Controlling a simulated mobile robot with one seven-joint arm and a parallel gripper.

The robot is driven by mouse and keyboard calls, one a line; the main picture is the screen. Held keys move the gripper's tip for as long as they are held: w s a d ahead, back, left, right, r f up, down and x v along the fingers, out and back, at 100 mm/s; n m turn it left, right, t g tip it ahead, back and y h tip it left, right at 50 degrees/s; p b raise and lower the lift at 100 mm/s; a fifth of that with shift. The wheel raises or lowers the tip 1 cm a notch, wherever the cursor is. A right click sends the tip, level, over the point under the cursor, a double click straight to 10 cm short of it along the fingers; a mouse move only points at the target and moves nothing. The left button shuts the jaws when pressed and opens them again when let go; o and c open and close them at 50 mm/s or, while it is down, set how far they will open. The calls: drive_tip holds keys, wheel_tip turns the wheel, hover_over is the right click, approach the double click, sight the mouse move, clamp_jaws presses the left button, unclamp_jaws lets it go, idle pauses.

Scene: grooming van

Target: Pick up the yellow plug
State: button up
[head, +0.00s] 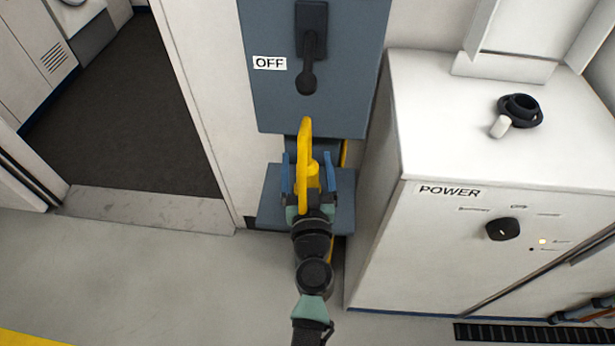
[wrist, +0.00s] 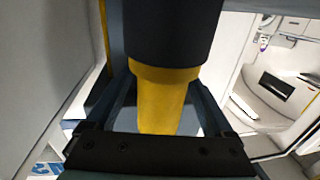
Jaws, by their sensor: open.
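The yellow plug (head: 303,150) stands upright in front of the lower edge of the blue-grey switch box in the head view. It has a tall yellow loop-like upper part. In the wrist view its yellow tapered body (wrist: 160,100) meets a wide black cylinder (wrist: 172,30) at the top. My gripper (head: 308,168) is open, with one blue finger on each side of the plug. In the wrist view the fingers flank the yellow body with gaps visible on both sides. My gripper hides the plug's lower part in the head view.
The blue-grey switch box (head: 345,75) has a black lever (head: 308,50) beside an OFF label. A blue-grey ledge (head: 270,205) lies below it. A white POWER cabinet (head: 400,250) stands close on the right. A doorway with dark floor (head: 130,110) is left; the grey floor (head: 130,275) is clear.

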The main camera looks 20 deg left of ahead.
clamp_jaws()
drive_tip(key=shift+w, duration=0.1)
idle(0.4)
drive_tip(key=shift+r, duration=0.15)
drive_tip(key=shift+r+p, duration=0.5)
drive_tip(key=shift+r, duration=0.1)
drive_tip(key=r+b+v, duration=0.2)
drive_tip(key=b+v, duration=0.3)
drive_tip(key=v, duration=1.2)
wheel_tip(320, 180, up, 9)
drive_tip(key=p, duration=0.7)
drive_tip(key=shift+s+d, duration=0.2)
drive_tip(key=shift+s, duration=0.3)
